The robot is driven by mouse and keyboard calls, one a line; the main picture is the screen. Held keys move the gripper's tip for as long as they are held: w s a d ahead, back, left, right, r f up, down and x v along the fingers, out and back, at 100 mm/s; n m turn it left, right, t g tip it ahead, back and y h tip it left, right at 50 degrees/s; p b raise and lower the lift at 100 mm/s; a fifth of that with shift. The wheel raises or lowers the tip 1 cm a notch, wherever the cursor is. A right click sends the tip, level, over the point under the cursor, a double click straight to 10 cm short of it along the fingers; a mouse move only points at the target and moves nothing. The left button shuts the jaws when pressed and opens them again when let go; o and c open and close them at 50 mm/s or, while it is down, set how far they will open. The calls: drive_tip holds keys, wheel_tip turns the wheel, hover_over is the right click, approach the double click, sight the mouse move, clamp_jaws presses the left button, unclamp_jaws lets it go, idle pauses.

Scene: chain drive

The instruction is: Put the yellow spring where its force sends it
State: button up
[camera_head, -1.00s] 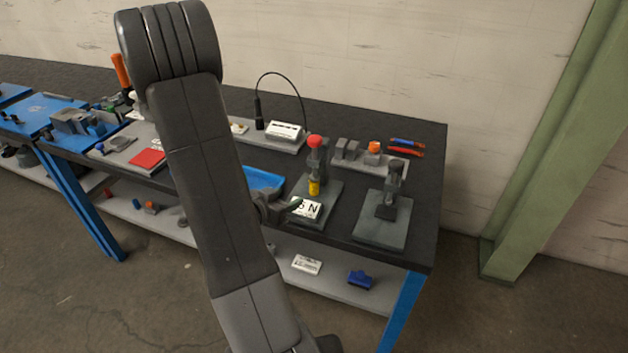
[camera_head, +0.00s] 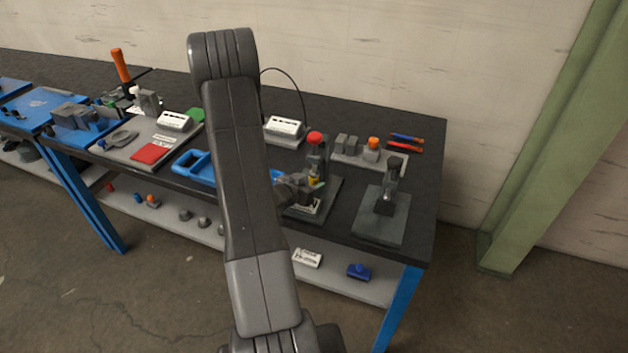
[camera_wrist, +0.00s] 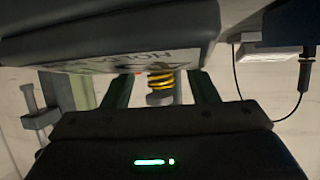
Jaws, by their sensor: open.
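The yellow spring (camera_head: 314,181) sits on a dark grey upright fixture (camera_head: 318,156) topped by a red knob, right of my arm. In the wrist view the yellow spring (camera_wrist: 160,82) shows as several coils around a grey post. My gripper (camera_head: 312,188) is at the fixture, low beside the spring. In the wrist view my gripper (camera_wrist: 162,88) has its two dark green fingers apart, one on each side of the spring, with a gap to each. I cannot tell how deep the spring lies between them. A white label on the fixture's base is partly hidden by my gripper.
A second dark fixture (camera_head: 390,195) on a grey plate stands to the right. Behind are a tray of grey blocks with an orange-topped piece (camera_head: 372,149), and a white-labelled box (camera_head: 284,131). A blue tray (camera_head: 192,165) is partly hidden by my arm.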

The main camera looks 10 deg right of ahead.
drive_tip(key=shift+w+d+f, duration=0.1)
drive_tip(key=shift+w+d, duration=0.05)
drive_tip(key=c, duration=1.1)
drive_tip(key=shift+r, duration=0.3)
drive_tip(key=shift+c, duration=0.2)
drive_tip(key=shift+s+d, duration=0.45)
drive_tip(key=shift+s, duration=0.1)
